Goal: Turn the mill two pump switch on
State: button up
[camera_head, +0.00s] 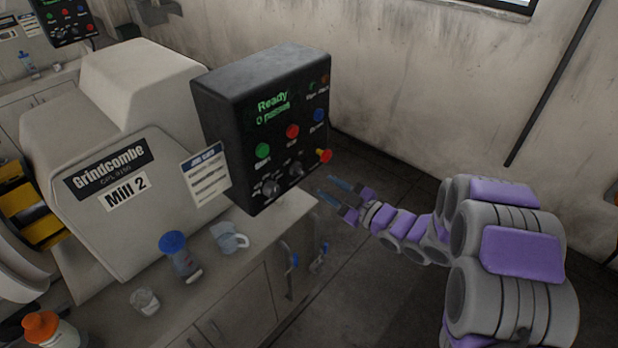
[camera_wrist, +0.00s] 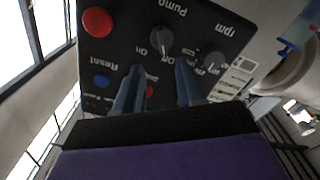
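The mill two control box (camera_head: 262,120) is black, with a lit "Ready 0 passes" display. Its pump switch (camera_head: 296,168) is a dark grey knob low on the front face, beside another knob (camera_head: 271,187). In the wrist view the panel is upside down; the pump switch (camera_wrist: 162,40) sits under the word "Pump", with "On" lettering near it. I cannot clearly tell which way it is set. My gripper (camera_head: 341,192) is just right of the box's front. In the wrist view my gripper (camera_wrist: 160,77) is open and empty, its fingers apart and pointing towards the switch, not around it.
A red emergency knob (camera_wrist: 98,22) sits beside the pump switch; green (camera_head: 262,150), red (camera_head: 292,131) and blue (camera_head: 319,115) buttons are above. Mill 2 (camera_head: 125,190) stands left. A blue-lidded bottle (camera_head: 180,258) and mug (camera_head: 229,238) stand on the counter. Floor to the right is free.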

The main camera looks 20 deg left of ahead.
aim_at(303, 174)
jog(key=x, duration=0.5)
jog(key=b+x, duration=0.1)
jog(key=x, duration=0.2)
jog(key=shift+s+a+f, duration=0.15)
jog(key=shift+s+a, duration=0.05)
jog(key=shift+a, duration=0.15)
jog(key=shift+d, duration=0.4)
jog(key=shift+a, duration=0.35)
jog(key=c, duration=0.5)
jog(key=shift+w, duration=0.1)
grip_shut()
